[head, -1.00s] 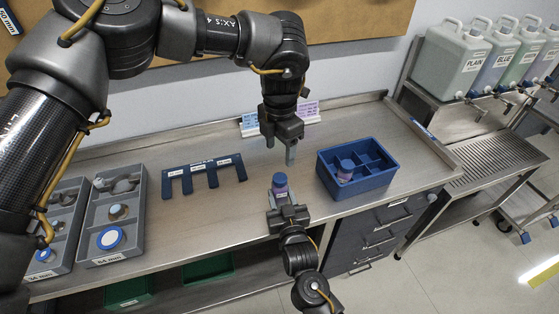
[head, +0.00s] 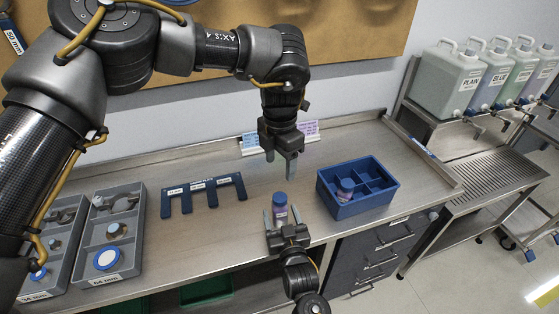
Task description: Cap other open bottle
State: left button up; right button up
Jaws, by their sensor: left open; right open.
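A small bottle (head: 280,211) with purple contents and a blue cap stands upright on the bench near the front edge. My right gripper (head: 282,217) is open, with its fingers on either side of this bottle. My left gripper (head: 281,170) is open and empty, pointing down above the bench behind the bottle. A second blue-capped bottle (head: 345,190) stands in a left compartment of the blue divided crate (head: 360,207). Both bottles appear capped. No uncapped bottle is visible.
A blue slotted gauge (head: 203,195) lies on the bench. Two grey trays at left, one the 64 mm tray (head: 133,228), hold rings and caps. Label cards (head: 250,143) stand at the back wall. Jugs (head: 449,75) stand on the right rack. Bench between gauge and crate is mostly clear.

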jog(key=b+v, duration=0.2)
jog(key=v, duration=0.8)
jog(key=shift+s, duration=0.4)
